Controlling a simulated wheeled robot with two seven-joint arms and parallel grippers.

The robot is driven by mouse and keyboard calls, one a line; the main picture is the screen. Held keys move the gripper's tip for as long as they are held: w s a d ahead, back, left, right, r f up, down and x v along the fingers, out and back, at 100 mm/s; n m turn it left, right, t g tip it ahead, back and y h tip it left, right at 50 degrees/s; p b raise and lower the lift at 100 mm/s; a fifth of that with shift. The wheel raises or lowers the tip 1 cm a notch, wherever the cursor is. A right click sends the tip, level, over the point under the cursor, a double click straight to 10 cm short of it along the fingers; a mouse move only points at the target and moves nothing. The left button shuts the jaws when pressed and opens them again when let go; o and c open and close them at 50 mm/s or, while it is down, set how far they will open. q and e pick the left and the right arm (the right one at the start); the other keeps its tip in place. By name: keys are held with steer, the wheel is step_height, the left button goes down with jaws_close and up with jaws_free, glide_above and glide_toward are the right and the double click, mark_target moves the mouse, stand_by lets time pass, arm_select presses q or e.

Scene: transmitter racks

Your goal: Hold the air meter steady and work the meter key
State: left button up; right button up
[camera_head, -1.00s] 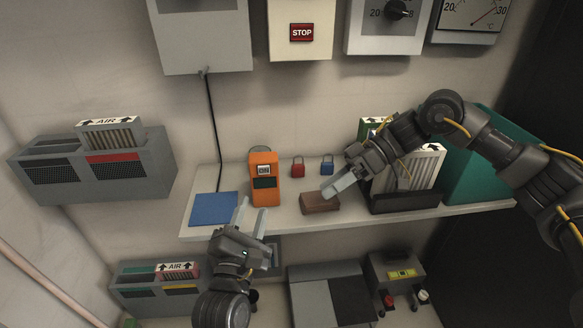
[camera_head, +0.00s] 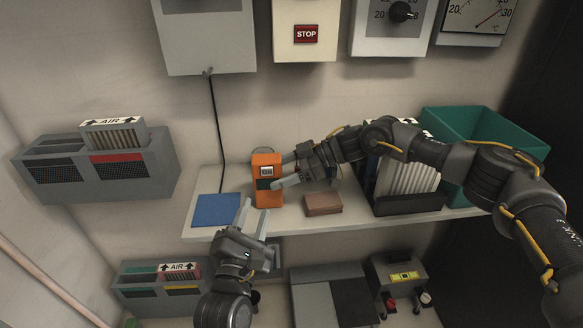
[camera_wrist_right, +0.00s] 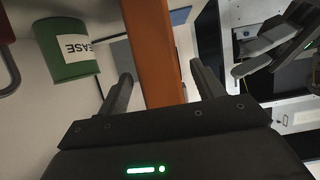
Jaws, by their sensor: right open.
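The orange air meter (camera_head: 267,199) stands upright on the shelf, with a small light display near its top and a dark panel below. My right gripper (camera_head: 283,171) is open at its right side, one fingertip by the front face and the other farther back. In the right wrist view the orange meter (camera_wrist_right: 155,60) shows between the spread fingers (camera_wrist_right: 163,88); contact cannot be told. My left gripper (camera_head: 253,220) is open and empty, low in front of the shelf edge; it also shows in the right wrist view (camera_wrist_right: 277,45). I cannot make out the meter key.
On the shelf (camera_head: 275,220) a blue pad (camera_head: 216,210) lies left of the meter and a brown block (camera_head: 323,203) right of it. A filter rack (camera_head: 408,203) and a teal bin (camera_head: 470,135) stand farther right. A green can (camera_wrist_right: 67,50) shows in the wrist view.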

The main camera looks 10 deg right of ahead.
mark_target(268, 177)
steer(key=shift+x, duration=1.85)
steer(key=shift+c, duration=0.5)
steer(key=c, duration=1.1)
arm_select(q)
steer(key=shift+c, duration=0.3)
jaws_close()
